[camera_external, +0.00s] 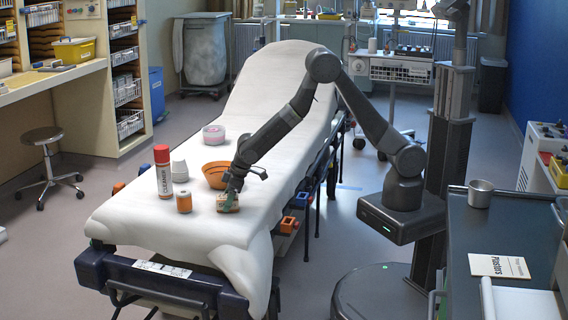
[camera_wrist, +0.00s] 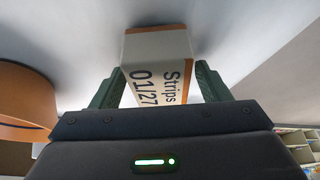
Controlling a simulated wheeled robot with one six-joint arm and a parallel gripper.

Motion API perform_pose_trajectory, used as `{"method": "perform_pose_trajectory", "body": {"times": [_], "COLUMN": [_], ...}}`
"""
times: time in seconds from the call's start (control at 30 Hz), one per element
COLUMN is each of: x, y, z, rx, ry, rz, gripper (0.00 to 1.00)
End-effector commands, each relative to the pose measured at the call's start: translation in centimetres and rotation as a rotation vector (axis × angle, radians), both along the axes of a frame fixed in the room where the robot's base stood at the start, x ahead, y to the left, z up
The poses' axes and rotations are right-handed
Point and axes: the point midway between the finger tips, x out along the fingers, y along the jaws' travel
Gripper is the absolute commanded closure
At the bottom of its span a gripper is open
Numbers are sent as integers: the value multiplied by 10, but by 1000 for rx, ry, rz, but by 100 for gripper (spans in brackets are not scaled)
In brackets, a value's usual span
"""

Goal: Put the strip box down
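The strip box (camera_wrist: 158,60) is white with orange-brown edges and reads "Strips 01/27" in the wrist view. In the external view my gripper (camera_external: 229,193) points down at the front part of the white stretcher (camera_external: 150,232). The strip box (camera_external: 227,204) is at the stretcher's surface there; I cannot tell whether it touches the sheet or hangs just above it.
An orange bowl (camera_external: 213,174) stands close behind my gripper. An orange-and-white jar (camera_external: 184,202), a red-capped cleaner can (camera_external: 163,172), a white container (camera_external: 179,171) and a pink-and-white tub (camera_external: 213,135) stand to the left and behind. The stretcher's front end is clear.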

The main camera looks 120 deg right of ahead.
Motion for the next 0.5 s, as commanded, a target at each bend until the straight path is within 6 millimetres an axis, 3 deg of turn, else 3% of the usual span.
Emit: {"method": "perform_pose_trajectory", "body": {"times": [0.33,0.5], "x": [0,-5], "y": [0,2], "z": [3,19], "rx": [0,-1], "ry": [0,-3], "rz": [0,0], "gripper": [28,28]}}
